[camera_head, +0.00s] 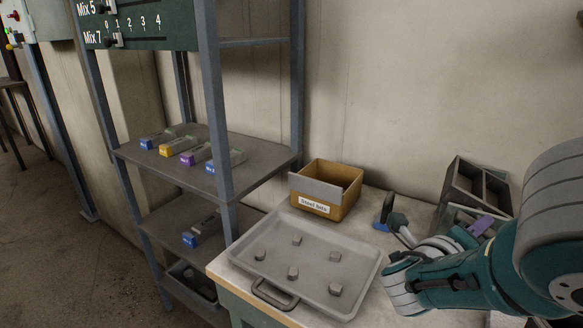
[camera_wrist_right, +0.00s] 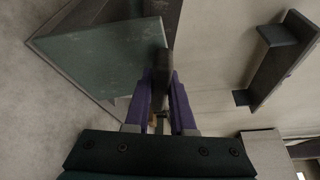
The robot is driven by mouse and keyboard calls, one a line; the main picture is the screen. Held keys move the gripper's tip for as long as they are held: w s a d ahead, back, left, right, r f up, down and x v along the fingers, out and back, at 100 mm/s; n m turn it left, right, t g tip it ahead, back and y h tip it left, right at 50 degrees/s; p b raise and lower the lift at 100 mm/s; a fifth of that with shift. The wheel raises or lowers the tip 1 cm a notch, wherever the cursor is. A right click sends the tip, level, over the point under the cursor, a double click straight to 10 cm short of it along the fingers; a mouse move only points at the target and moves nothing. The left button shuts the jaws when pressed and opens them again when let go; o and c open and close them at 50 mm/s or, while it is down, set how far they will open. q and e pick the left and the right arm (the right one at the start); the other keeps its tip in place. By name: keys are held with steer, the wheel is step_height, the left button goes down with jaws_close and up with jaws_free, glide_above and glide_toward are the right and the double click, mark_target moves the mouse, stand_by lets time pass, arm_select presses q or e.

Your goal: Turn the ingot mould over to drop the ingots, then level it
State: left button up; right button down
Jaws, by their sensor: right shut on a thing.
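In the right wrist view the purple fingers (camera_wrist_right: 162,92) are shut on a dark bar beside a grey-green slab (camera_wrist_right: 105,55), probably the mould's side. Several small grey ingots (camera_head: 293,272) lie spread on a grey tray (camera_head: 262,248). Whether any ingot is in the mould cannot be told. My left gripper is out of view.
An orange-brown bin (camera_head: 345,204) with a white label stands behind the tray. A tool with a blue part (camera_head: 387,207) lies between the tray and my right arm. A grey shelf rack (camera_head: 140,152) with several colour-ended bars stands at left. The wall is close behind the table.

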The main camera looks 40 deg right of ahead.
steer(key=shift+f+n+h+b, duration=0.1)
steer(key=shift+n+h+b, duration=0.4)
steer(key=shift+n+b, duration=0.5)
steer(key=shift+n, duration=0.4)
steer(key=c, duration=0.8)
jaws_free()
steer(key=shift+o, duration=0.2)
